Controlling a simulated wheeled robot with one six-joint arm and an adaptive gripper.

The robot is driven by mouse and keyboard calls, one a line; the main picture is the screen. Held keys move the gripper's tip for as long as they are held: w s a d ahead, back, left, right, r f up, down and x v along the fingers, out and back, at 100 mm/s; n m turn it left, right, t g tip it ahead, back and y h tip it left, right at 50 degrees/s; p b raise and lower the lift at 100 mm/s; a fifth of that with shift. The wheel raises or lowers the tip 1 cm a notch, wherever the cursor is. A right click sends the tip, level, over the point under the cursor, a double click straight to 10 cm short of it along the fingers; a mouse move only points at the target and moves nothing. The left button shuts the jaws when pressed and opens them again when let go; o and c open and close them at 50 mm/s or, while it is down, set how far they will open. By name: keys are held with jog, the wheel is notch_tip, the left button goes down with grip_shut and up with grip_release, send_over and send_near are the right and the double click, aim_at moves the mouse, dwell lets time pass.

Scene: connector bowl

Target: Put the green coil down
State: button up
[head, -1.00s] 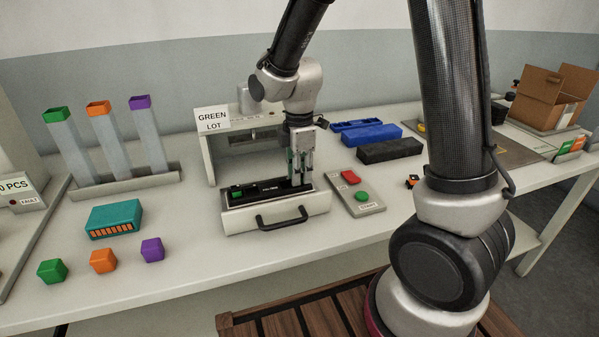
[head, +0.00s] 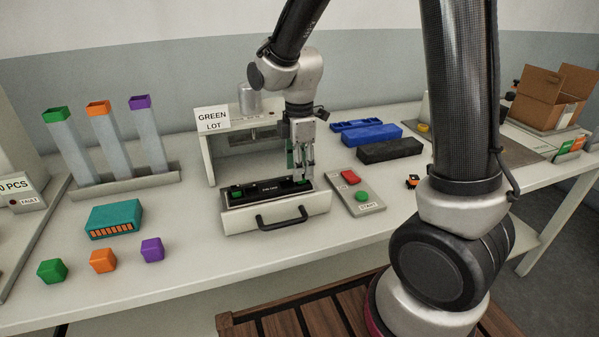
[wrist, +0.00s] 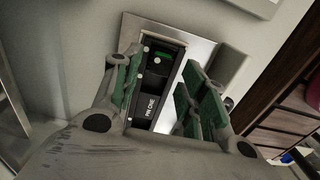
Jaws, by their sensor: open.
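The open drawer (head: 275,214) of the small press-like station holds a black fixture (head: 270,188) with white lettering. A small green part, which looks like the green coil (head: 237,192), sits in the left end of the fixture. In the wrist view a green part (wrist: 160,57) lies in the far end of the black fixture, with white dots beside it. My gripper (head: 301,176) is over the right end of the drawer, pointing down. Its green-padded fingers (wrist: 160,97) are apart, with nothing held between them. The fixture's near end is hidden by my gripper in the wrist view.
The station (head: 208,160) with a GREEN LOT sign stands behind the drawer. A button panel (head: 368,208) with red and green buttons is close on the right. Black (head: 390,150) and blue (head: 372,134) blocks lie behind it. Counter space is clear at front left beyond several coloured cubes.

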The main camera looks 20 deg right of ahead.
notch_tip(320, 180, up, 10)
jog(key=s+d+r+m+t, duration=0.2)
jog(key=s+d+r+m, duration=0.1)
jog(key=s+d+m, duration=0.4)
jog(key=s+d+r+m+t, duration=0.2)
jog(key=s+d+r+m, duration=0.1)
jog(key=s+d+m, duration=0.5)
jog(key=s+m, duration=0.3)
jog(key=s, duration=0.1)
jog(key=shift+r, duration=0.3)
